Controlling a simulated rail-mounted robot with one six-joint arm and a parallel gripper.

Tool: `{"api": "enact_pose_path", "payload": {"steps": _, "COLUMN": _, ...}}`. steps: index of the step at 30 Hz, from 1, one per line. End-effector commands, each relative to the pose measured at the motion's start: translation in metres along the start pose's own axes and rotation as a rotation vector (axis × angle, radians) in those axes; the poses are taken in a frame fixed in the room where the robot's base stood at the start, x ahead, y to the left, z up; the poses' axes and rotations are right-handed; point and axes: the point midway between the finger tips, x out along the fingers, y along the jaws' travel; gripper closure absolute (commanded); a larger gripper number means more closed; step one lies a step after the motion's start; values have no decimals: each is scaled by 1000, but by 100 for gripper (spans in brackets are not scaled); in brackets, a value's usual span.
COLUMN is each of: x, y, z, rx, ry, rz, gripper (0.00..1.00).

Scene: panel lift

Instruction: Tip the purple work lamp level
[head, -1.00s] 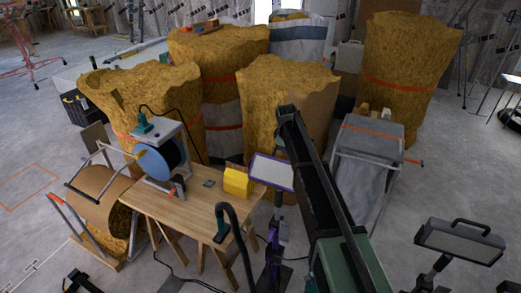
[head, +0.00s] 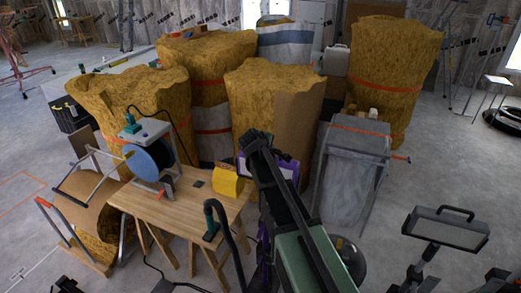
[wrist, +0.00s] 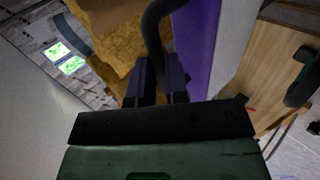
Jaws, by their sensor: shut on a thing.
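The purple work lamp (head: 289,165) stands just behind the right end of the workbench in the head view, largely hidden by my arm. Parts of its purple frame and pale panel show on both sides of the arm. Its purple stand is mostly covered below. In the wrist view its purple body (wrist: 198,42) runs up the picture, right of my gripper (wrist: 157,75). My gripper is shut on the lamp's black curved handle (wrist: 153,32), which passes between the two fingers. The lamp's exact tilt cannot be told from these views.
A wooden workbench (head: 180,212) with a blue-disc machine (head: 150,162) and a yellow block (head: 227,181) stands left of the lamp. Tall wrapped bales (head: 270,100) are behind. A grey covered cart (head: 350,170) is to the right. A second lamp (head: 445,228) stands at front right.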

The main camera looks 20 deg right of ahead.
Motion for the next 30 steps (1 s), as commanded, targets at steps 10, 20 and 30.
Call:
{"api": "enact_pose_path", "payload": {"steps": 10, "x": -2, "y": -6, "z": 1, "rx": 3, "ry": -5, "rz": -11, "gripper": 100}}
{"api": "enact_pose_path", "payload": {"steps": 20, "x": -2, "y": -6, "z": 1, "rx": 3, "ry": -3, "rz": -10, "gripper": 67}}
{"api": "enact_pose_path", "payload": {"steps": 30, "x": -4, "y": -3, "z": 0, "rx": 1, "ry": -2, "rz": -6, "gripper": 60}}
